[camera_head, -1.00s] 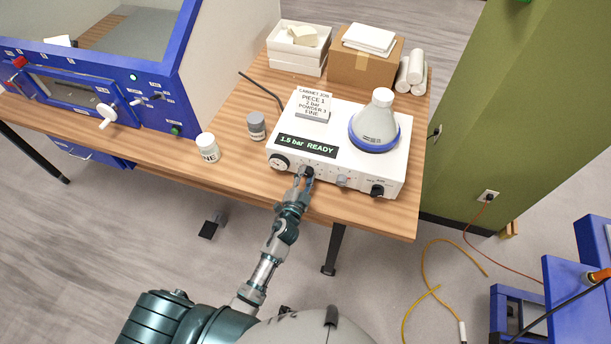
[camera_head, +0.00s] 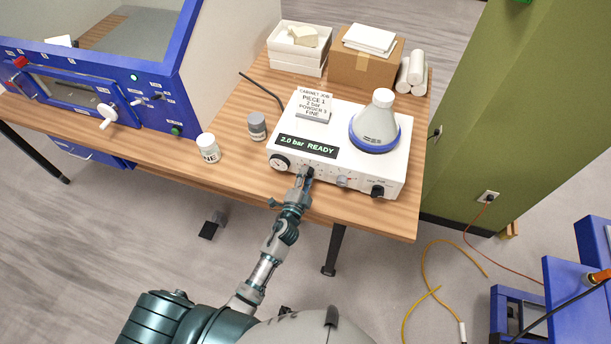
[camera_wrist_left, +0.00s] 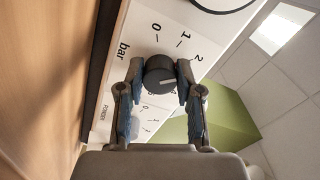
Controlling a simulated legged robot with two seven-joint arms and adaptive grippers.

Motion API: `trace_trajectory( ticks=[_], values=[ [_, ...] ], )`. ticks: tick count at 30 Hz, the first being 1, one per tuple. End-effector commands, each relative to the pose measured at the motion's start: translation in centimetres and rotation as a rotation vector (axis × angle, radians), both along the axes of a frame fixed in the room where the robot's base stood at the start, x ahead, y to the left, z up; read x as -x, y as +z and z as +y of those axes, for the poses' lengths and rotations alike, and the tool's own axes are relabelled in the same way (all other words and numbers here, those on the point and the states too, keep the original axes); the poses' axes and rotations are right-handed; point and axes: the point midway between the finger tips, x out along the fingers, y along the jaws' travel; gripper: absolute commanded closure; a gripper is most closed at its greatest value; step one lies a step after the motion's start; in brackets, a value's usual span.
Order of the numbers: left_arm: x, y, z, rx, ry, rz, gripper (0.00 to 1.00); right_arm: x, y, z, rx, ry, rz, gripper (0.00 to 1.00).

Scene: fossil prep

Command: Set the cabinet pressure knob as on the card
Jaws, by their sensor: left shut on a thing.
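The dark pressure knob (camera_wrist_left: 159,80) sits on the white unit's front panel, beside a "bar" scale whose 0, 1 and 2 show in the left wrist view. Its white pointer line points right. My left gripper (camera_wrist_left: 161,72) is shut on the knob, one finger on each side; in the head view the gripper (camera_head: 305,173) hides most of it. The white unit (camera_head: 398,165) has a display (camera_head: 306,146) reading "2.0 bar READY". The card (camera_head: 314,103) on top reads "CABINET JOB, PIECE 1, 2 bar, POWDER 3, FINE". My right gripper is out of view.
A grey knob (camera_head: 342,181) and a black knob (camera_head: 377,191) lie right of the gripper; a gauge (camera_head: 280,162) is left. A flask (camera_head: 375,128) stands on the unit.

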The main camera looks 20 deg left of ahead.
Motion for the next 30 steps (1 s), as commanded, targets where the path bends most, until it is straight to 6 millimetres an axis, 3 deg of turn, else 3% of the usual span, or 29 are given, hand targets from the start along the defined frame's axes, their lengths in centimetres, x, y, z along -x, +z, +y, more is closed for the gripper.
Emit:
trace_trajectory(
  ticks=[4,5,7,16,20,30],
  values=[
    [-0.1,0.4,-0.2,0.002,-0.005,-0.008,1.00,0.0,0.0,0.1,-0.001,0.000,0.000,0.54],
    [-0.1,0.3,-0.2,0.002,-0.005,-0.008,0.58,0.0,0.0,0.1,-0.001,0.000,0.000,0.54],
    [-0.1,0.3,-0.2,0.003,-0.005,-0.006,0.40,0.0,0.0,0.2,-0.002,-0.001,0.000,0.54],
    [0.1,0.0,-0.1,0.002,-0.002,-0.001,0.40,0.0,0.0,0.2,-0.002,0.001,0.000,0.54],
    [1.1,-0.1,0.0,0.003,-0.002,0.002,0.40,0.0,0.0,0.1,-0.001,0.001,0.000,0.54],
    [8.3,-0.2,0.1,0.006,-0.001,0.003,0.40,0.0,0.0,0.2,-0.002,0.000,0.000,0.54]
  ],
)
